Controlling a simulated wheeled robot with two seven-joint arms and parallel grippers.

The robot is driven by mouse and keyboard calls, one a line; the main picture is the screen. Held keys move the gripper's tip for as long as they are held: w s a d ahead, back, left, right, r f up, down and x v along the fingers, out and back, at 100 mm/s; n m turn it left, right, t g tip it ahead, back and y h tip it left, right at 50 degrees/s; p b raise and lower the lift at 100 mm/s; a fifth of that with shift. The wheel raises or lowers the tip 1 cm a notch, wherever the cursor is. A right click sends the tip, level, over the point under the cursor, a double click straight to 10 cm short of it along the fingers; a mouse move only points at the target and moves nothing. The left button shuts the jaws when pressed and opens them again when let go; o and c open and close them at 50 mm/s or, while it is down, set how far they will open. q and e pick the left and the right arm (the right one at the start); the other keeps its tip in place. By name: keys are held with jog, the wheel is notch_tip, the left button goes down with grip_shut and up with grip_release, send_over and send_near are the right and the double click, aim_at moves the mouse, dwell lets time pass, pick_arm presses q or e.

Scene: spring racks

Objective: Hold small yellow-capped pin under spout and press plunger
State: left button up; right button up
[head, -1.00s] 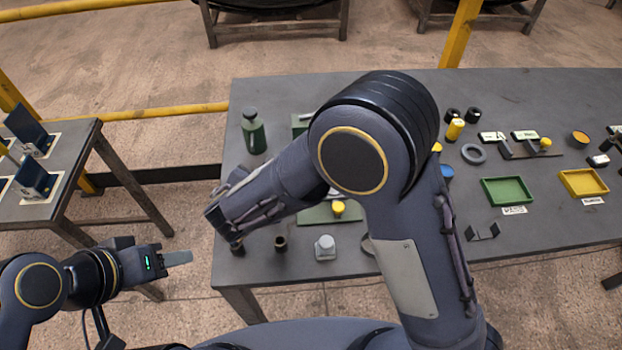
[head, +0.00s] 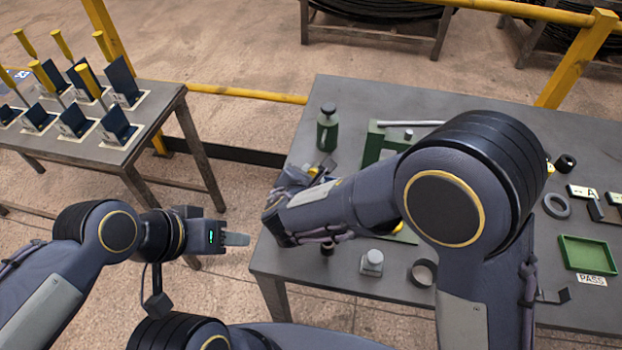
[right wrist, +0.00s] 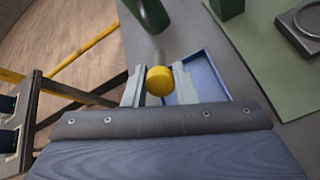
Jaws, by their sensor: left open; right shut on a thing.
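The small yellow-capped pin is in my right gripper (right wrist: 155,92); its round yellow cap (right wrist: 160,81) and part of its grey shank show between the fingers in the right wrist view. In the head view, a bit of yellow (head: 313,171) shows at that gripper, mostly hidden by my arm. A green bottle with a dark plunger top (head: 327,128) stands upright just beyond the right gripper; its lower part also shows in the right wrist view (right wrist: 153,14). I cannot make out its spout. My left gripper (head: 237,240) is open and empty, left of the table's front corner.
A blue tray (right wrist: 208,74) lies beyond the right fingers. A green fixture (head: 371,150) stands right of the bottle. A grey-capped block (head: 372,263) and a dark ring (head: 423,272) lie near the front edge. A side table (head: 150,140) at left holds several blue racks with yellow-handled pieces.

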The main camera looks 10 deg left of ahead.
aim_at(318, 163)
jog(key=shift+b+x, duration=2.05)
jog(key=shift+x, duration=1.45)
jog(key=shift+b+x, duration=0.35)
jog(key=shift+x, duration=0.45)
jog(key=shift+w, duration=0.1)
